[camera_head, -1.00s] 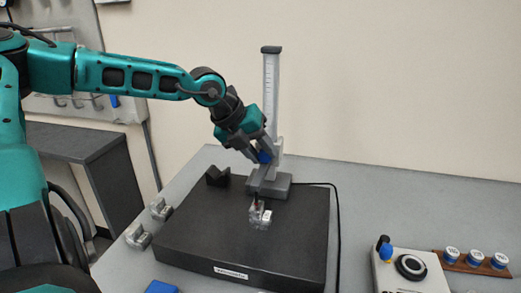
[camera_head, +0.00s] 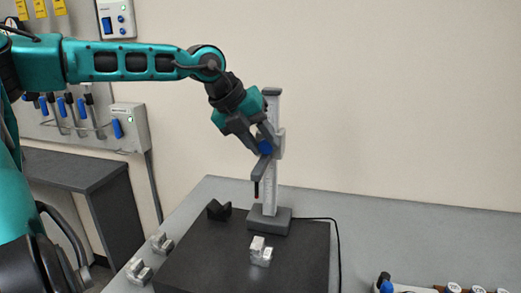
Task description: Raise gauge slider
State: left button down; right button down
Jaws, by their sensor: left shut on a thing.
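The height gauge stands upright on the dark plate, with a grey base (camera_head: 270,221) and a pale scaled column (camera_head: 270,199). Its grey gauge slider (camera_head: 280,145) sits on the upper half of the column, well clear of the base. A blue knob (camera_head: 265,148) is on the slider's front, and a grey arm with a dark, red-marked tip hangs below it. My left gripper (camera_head: 264,138) comes in from the upper left and is shut on the slider by the knob. Its fingers partly hide the slider and column. My right gripper is not in view.
The black surface plate (camera_head: 215,265) carries a dark V-shaped block (camera_head: 219,210) and a small metal stepped block (camera_head: 260,252). Metal blocks (camera_head: 161,243) lie left of the plate. A black cable (camera_head: 334,235) runs from the gauge's right. The bench at right is mostly clear.

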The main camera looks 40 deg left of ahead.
pick_arm(q)
jog(key=shift+r, duration=0.1)
jog(key=c, duration=0.8)
grip_release()
jog(key=shift+w, duration=0.1)
jog(key=b+v, duration=0.1)
jog(key=v, duration=1.1)
jog(key=shift+s+r, duration=0.25)
jog(key=shift+s, duration=0.05)
